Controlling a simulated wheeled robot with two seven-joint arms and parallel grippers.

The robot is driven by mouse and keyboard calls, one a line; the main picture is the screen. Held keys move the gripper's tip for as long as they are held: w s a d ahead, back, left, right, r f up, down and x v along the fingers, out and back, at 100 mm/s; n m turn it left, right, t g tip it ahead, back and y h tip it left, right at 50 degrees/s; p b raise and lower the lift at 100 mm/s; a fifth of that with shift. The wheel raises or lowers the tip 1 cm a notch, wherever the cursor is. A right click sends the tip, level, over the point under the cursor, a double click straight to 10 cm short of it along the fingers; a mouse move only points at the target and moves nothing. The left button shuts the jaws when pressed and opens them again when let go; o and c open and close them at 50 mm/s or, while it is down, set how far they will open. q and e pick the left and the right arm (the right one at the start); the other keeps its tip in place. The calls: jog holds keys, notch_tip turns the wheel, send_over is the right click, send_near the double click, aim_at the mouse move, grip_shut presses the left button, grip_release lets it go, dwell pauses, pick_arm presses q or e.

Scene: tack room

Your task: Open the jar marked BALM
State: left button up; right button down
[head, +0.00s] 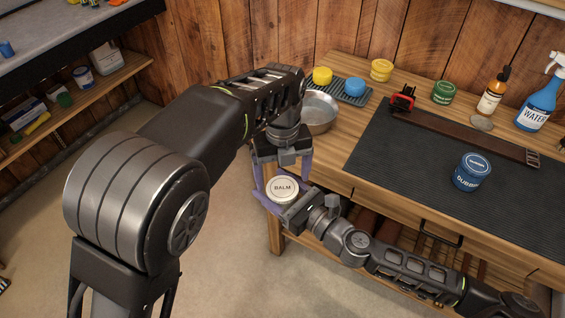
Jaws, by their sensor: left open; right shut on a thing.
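The jar marked BALM (282,189) has a pale round lid with dark lettering. It is held upright in the air in front of the table's left front corner, its lid facing up. My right gripper (283,203) comes in from the lower right and is shut on the jar's body. My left gripper (281,178) points down over the jar, its purple fingers open on either side of the lid. I cannot tell whether they touch the lid. Most of the jar's body is hidden by the grippers.
Floor is clear left of the table.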

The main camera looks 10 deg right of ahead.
aim_at(286, 207)
pick_arm(q)
jog(key=shift+f, duration=1.25)
jog(key=shift+c, duration=0.6)
